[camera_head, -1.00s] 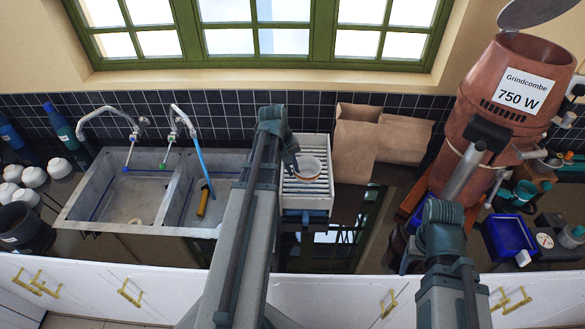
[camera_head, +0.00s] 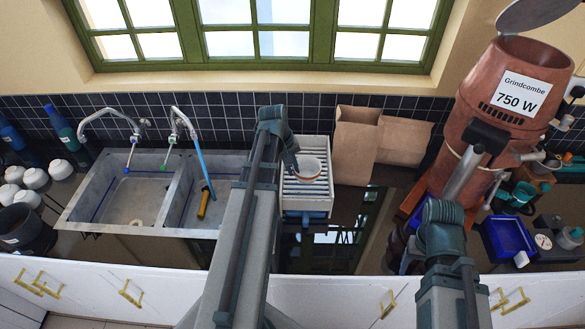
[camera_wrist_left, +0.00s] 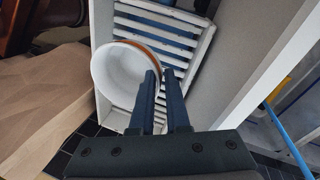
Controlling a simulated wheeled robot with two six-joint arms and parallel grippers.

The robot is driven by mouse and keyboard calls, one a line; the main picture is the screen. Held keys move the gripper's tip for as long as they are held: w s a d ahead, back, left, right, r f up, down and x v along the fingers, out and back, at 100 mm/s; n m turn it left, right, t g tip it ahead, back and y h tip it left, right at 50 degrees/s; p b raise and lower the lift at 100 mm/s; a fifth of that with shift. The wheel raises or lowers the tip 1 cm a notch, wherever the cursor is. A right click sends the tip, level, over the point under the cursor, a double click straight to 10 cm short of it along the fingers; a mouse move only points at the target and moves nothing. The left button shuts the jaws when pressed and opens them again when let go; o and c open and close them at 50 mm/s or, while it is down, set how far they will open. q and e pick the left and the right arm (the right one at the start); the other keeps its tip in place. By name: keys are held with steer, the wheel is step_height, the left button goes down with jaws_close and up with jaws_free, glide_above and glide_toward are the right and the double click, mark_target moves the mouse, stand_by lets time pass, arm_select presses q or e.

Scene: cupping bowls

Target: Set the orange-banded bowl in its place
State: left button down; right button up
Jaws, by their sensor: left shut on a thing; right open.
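The orange-banded bowl (camera_head: 309,169) is white inside with an orange band near its rim. It is at the white slatted rack (camera_head: 318,205), on the rack's slats or just above them; I cannot tell which. In the left wrist view the bowl (camera_wrist_left: 122,78) is tilted beside the slats. My left gripper (camera_wrist_left: 160,76) is shut on the bowl's rim; the fingers hide part of its wall. In the head view my left gripper (camera_head: 295,168) is at the bowl's left side. My right gripper (camera_head: 407,262) is open, low over the counter's front, partly hidden by its arm.
A double sink (camera_head: 160,195) with two taps is left of the rack. Brown paper bags (camera_head: 355,145) stand right of it. A copper grinder (camera_head: 510,100) and a blue tray (camera_head: 510,237) are at the right. White bowls (camera_head: 35,178) stand far left.

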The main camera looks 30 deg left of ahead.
arm_select(q)
steer(key=shift+r, duration=0.2)
steer(key=c, duration=0.5)
jaws_free()
steer(key=p+v, duration=0.2)
steer(key=w+p+v, duration=0.1)
steer(key=p+v, duration=0.2)
steer(key=d+p+v, duration=0.1)
steer(key=p+v, duration=0.2)
steer(key=shift+w+r, duration=0.15)
steer(key=shift+w, duration=0.05)
steer(key=shift+d, duration=0.1)
stand_by(0.8)
steer(key=s+d+f+m+y+b, duration=0.1)
steer(key=s+d+f+m+b, duration=0.2)
steer(key=d, duration=0.7)
steer(key=s+d+f+m+g+y+b, duration=0.1)
steer(key=s+d+f+m+b, duration=0.3)
steer(key=d, duration=0.7)
steer(key=s+d+f+m+g+b, duration=0.1)
steer(key=s+d+f+m+b, duration=0.3)
steer(key=d+f+m+b, duration=0.3)
steer(key=d+f, duration=0.1)
steer(key=d, duration=0.3)
steer(key=shift+s+d+y+b, duration=0.2)
steer(key=shift+s+y+b, duration=0.1)
steer(key=shift+y, duration=0.1)
